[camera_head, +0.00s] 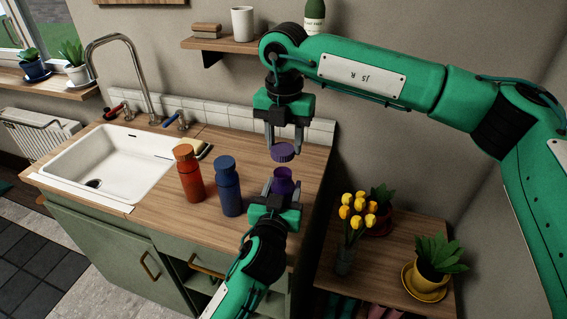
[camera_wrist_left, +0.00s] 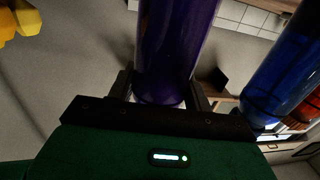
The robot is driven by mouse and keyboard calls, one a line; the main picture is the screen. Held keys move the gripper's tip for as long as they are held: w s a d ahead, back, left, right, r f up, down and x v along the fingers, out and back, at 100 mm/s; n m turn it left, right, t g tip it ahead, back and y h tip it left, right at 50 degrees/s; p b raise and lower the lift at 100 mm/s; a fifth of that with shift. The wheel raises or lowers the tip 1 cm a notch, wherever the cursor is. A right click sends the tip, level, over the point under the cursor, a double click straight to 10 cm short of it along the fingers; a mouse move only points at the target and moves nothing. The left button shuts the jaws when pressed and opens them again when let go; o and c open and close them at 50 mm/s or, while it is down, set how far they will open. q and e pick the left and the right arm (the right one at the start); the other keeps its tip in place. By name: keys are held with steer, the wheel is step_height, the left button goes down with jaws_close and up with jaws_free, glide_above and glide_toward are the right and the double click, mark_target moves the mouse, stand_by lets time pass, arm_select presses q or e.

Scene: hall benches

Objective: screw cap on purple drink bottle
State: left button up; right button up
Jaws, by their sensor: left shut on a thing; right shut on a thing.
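The purple bottle (camera_head: 284,183) stands on the wooden counter, its upper part showing in the head view. My left gripper (camera_head: 276,192) is shut around it from the front. In the left wrist view the bottle (camera_wrist_left: 175,50) sits between the two fingers of my left gripper (camera_wrist_left: 165,90). My right gripper (camera_head: 283,150) points down and is shut on the purple cap (camera_head: 283,153). The cap is above the bottle, with a visible gap between them. The bottle's lower part is hidden behind my left gripper in the head view.
A blue bottle (camera_head: 228,188) and an orange bottle (camera_head: 189,175) stand left of the purple bottle. The blue bottle also shows in the left wrist view (camera_wrist_left: 282,75). A white sink (camera_head: 130,200) is further left. Yellow flowers (camera_head: 352,215) stand on a lower side table at right.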

mark_target(288, 173)
steer(key=shift+f, duration=1.5)
steer(key=shift+f, duration=0.1)
steer(key=shift+f, duration=0.8)
steer(key=shift+f, duration=0.55)
steer(key=m, duration=0.4)
steer(key=shift+d, duration=0.2)
steer(key=m, duration=0.4)
steer(key=shift+s+d+m, duration=0.15)
steer(key=shift+s+m, duration=0.1)
steer(key=shift+m, duration=0.15)
steer(key=m, duration=0.4)
steer(key=shift+s, duration=0.2)
steer(key=m, duration=0.3)
steer(key=shift+s, duration=0.1)
